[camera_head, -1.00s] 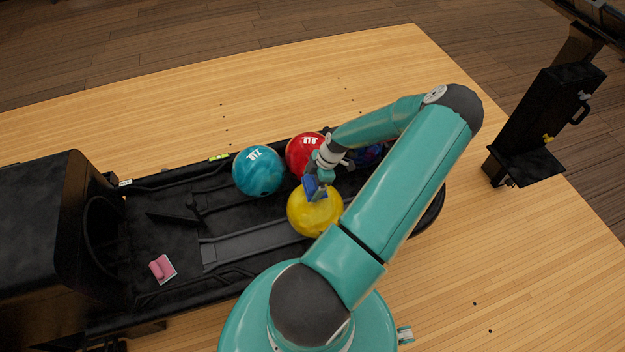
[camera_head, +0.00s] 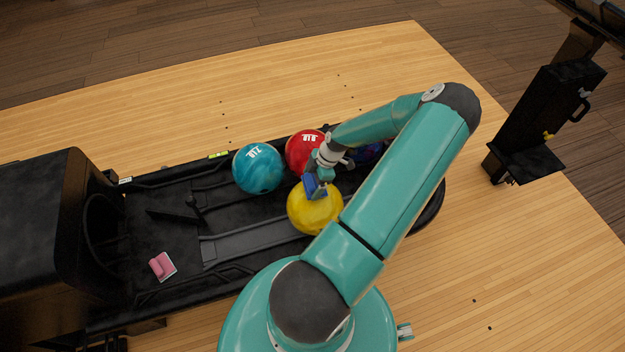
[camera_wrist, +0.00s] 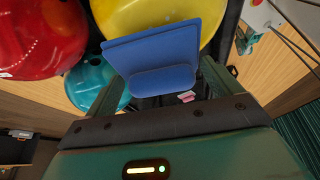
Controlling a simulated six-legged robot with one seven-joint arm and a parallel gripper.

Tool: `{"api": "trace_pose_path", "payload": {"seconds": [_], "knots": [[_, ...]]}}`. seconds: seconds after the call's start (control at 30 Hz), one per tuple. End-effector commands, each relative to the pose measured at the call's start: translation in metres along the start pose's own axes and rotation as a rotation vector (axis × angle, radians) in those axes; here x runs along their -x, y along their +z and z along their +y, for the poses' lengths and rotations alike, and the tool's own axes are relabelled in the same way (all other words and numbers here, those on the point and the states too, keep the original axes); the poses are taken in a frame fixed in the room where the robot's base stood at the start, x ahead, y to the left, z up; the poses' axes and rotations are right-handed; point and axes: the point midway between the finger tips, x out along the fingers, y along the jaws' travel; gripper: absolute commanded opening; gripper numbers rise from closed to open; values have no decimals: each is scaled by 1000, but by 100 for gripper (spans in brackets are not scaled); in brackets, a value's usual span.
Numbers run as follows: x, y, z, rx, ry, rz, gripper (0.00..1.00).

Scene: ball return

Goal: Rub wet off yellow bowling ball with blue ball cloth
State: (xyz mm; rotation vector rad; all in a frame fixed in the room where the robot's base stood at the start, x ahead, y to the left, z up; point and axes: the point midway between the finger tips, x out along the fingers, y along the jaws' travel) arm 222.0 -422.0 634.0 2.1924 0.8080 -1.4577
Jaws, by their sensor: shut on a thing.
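The yellow bowling ball (camera_head: 314,212) sits in the black ball return, and its lower part shows at the top of the wrist view (camera_wrist: 150,14). My gripper (camera_head: 321,178) is over the far upper side of the yellow ball. It is shut on the blue ball cloth (camera_head: 313,188), a flat blue pad with a thicker grip block, seen large in the wrist view (camera_wrist: 155,50). The cloth lies against or just over the yellow ball; I cannot tell whether it touches. I cannot make out any wet on the ball.
A teal ball (camera_head: 257,170) and a red ball (camera_head: 303,150) sit beside the yellow one. A dark blue ball (camera_head: 368,154) is partly hidden behind my arm. A pink item on a white card (camera_head: 162,266) lies in the tray at left. A black stand (camera_head: 540,125) is at right.

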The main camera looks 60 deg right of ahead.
Motion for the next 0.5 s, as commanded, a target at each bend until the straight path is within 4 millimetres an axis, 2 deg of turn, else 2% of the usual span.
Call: {"api": "trace_pose_path", "payload": {"seconds": [0.5], "knots": [[-9, 4, 0, 0, -1, 0, 72]]}}
